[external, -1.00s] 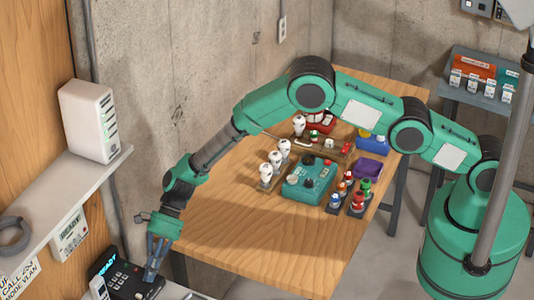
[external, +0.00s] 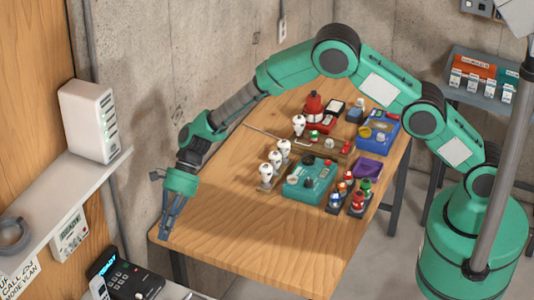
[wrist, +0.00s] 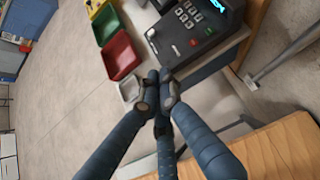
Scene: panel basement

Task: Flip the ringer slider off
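The dark desk phone (external: 122,275) with a lit READY display sits on a low surface at the lower left of the external view. In the wrist view the phone (wrist: 203,50) is at the top, with grey keys, a red key, a green key and a pale round knob (wrist: 151,33) near its left edge. I cannot tell which part is the ringer slider or its position. My gripper (external: 165,237) hangs above and right of the phone, near the table's left corner, touching nothing. Its fingers (wrist: 160,80) are drawn together and empty.
The wooden table (external: 260,240) holds bulbs, a teal box (external: 310,182) and several small parts, with its front left bare. A shelf (external: 75,188) with a white router (external: 88,120) juts out above the phone. Red and green bins (wrist: 120,55) sit beside the phone.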

